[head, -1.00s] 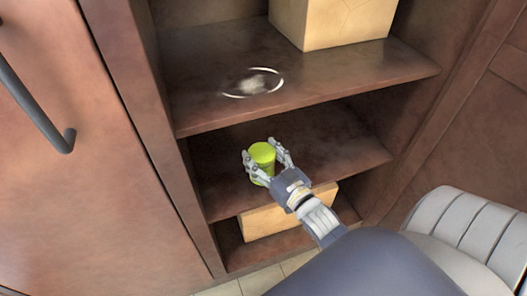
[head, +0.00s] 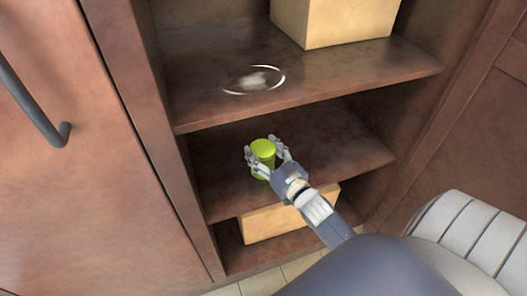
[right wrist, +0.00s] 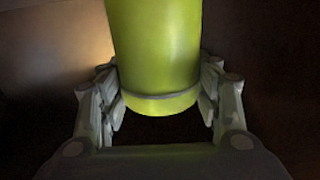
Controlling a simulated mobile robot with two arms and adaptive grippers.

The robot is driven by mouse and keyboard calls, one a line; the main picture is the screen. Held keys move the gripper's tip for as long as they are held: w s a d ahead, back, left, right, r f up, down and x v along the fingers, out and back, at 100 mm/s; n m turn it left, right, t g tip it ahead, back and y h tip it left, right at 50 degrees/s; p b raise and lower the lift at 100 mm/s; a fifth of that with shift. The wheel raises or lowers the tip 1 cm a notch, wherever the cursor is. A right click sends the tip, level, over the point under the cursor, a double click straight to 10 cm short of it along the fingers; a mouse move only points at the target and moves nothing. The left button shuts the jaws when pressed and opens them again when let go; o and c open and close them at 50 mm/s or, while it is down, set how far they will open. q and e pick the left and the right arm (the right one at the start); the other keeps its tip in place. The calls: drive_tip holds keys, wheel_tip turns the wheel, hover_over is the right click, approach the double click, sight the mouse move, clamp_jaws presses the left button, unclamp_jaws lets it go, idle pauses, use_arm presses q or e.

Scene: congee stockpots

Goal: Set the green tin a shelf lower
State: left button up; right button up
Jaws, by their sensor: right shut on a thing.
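The green tin (head: 263,151) is upright at the middle shelf (head: 330,150) of the brown cabinet, one level below the shelf with the white ring. My right gripper (head: 265,160) is shut on the tin, one finger on each side of it. In the right wrist view the tin (right wrist: 155,50) stands between the fingers (right wrist: 160,95). I cannot tell whether the tin's base touches the shelf. My left gripper is not in view.
The upper shelf (head: 340,80) bears a white ring mark (head: 254,80) and a cardboard box (head: 335,22). Another box (head: 285,217) sits on the bottom level. The middle shelf is clear around the tin. A closed door with a dark handle (head: 35,110) is at left.

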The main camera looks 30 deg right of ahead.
drive_tip(key=shift+f, duration=0.1)
drive_tip(key=o, duration=1.3)
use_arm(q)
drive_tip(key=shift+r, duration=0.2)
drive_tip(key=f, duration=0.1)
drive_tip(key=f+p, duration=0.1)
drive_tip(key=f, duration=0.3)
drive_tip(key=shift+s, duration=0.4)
use_arm(e)
drive_tip(key=s, duration=1.2)
drive_tip(key=shift+a, duration=0.1)
